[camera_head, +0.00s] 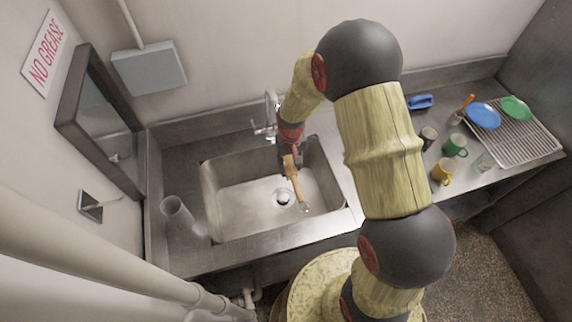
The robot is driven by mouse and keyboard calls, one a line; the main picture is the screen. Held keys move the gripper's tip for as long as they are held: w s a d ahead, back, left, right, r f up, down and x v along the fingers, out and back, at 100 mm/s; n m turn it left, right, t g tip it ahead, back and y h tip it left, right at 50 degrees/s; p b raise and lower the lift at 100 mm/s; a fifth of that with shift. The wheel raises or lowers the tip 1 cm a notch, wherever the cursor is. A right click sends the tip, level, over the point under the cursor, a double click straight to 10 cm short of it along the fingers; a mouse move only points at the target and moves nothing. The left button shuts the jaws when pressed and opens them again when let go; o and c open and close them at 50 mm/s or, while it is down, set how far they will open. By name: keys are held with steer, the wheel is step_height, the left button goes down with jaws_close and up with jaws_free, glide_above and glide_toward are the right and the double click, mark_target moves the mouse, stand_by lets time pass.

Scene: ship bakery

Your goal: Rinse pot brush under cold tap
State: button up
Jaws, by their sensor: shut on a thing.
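My gripper (289,156) is shut on the wooden pot brush (294,183) and holds it over the right half of the sink basin (232,206). The brush slants down toward the front of the sink, its pale lower end near the right of the drain (283,197). The chrome tap (270,112) stands behind the sink, close to the left of my gripper. My gripper and arm hide part of the tap's lower area. I cannot tell whether water is running or touching the brush.
A clear cup (178,213) stands left of the basin. Right of my arm are several mugs, including a green mug (455,145) and a yellow mug (443,171), a glass (485,162), a blue-handled scrubber (420,102), and a rack (520,140) with blue and green plates.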

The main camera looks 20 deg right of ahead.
steer(key=shift+s+d, duration=0.25)
steer(key=shift+s, duration=0.55)
steer(key=shift+s+d, duration=0.25)
steer(key=shift+s, duration=0.6)
steer(key=shift+s+d, duration=0.25)
steer(key=shift+s, duration=0.55)
steer(key=shift+r, duration=0.15)
steer(key=s+d+r+p, duration=0.1)
steer(key=s+r+p, duration=0.2)
steer(key=s, duration=0.1)
steer(key=shift+s+d+r, duration=0.2)
steer(key=shift+s+r, duration=0.2)
steer(key=shift+s, duration=0.1)
